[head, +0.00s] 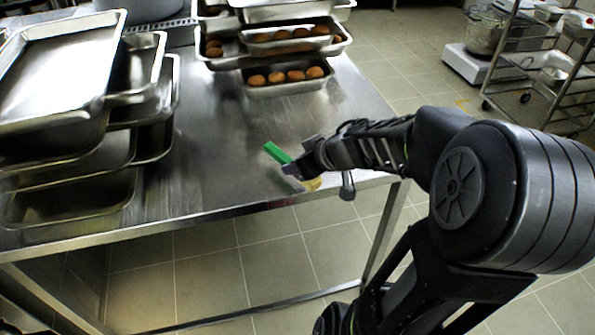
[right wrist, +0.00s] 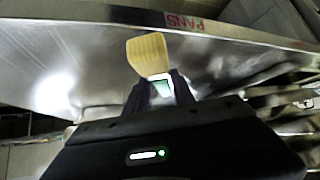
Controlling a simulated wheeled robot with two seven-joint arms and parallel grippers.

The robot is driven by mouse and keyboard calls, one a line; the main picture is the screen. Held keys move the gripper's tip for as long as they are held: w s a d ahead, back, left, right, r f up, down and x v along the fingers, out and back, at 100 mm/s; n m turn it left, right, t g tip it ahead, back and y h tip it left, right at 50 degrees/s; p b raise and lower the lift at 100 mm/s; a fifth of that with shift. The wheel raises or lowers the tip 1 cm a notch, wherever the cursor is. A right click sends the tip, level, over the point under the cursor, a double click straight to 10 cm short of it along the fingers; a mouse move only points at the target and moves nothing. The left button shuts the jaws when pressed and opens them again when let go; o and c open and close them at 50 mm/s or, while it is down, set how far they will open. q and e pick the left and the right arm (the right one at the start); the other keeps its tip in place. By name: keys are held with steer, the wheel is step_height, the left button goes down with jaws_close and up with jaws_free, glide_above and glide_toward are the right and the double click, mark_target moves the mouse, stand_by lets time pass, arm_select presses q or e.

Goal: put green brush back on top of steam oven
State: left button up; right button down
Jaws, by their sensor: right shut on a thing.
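The green brush has a green handle (head: 276,152) and pale yellow bristles (head: 312,184). My right gripper (head: 297,168) is shut on it, with the handle sticking out to the upper left and the bristles to the lower right. It is over the steel table near its front edge; I cannot tell whether it touches the top. In the right wrist view the yellow bristles (right wrist: 148,52) stick out beyond my fingers, and a bit of green shows between them. I cannot make out a steam oven in either view. My left gripper is not in view.
The steel table (head: 215,150) is bare in its middle. Stacked empty metal trays (head: 60,70) stand on its left. Trays with round brown items (head: 285,75) stand at the back. Beyond the table, a wheeled rack (head: 545,70) stands on the tiled floor.

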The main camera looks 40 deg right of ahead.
mark_target(276, 153)
steer(key=shift+m+h, duration=0.6)
steer(key=shift+m, duration=0.2)
steer(key=w+p, duration=0.1)
steer(key=w+r+p, duration=0.1)
steer(key=w+a+r+p, duration=0.1)
steer(key=shift+w+r, duration=0.1)
steer(key=shift+w, duration=0.3)
steer(key=w+a+r+p, duration=0.2)
steer(key=a+p, duration=0.1)
steer(key=a, duration=0.4)
steer(key=w+a+r+n+y+p, duration=0.1)
steer(key=w+a+r+p, duration=0.2)
steer(key=a, duration=0.4)
steer(key=w+a+r+n+p, duration=0.1)
steer(key=w+a+r+p, duration=0.1)
steer(key=a+p, duration=0.3)
steer(key=a, duration=0.3)
steer(key=shift+w+r+y, duration=0.15)
steer(key=shift+w+y, duration=0.15)
steer(key=shift+w, duration=0.1)
steer(key=shift+d, duration=0.1)
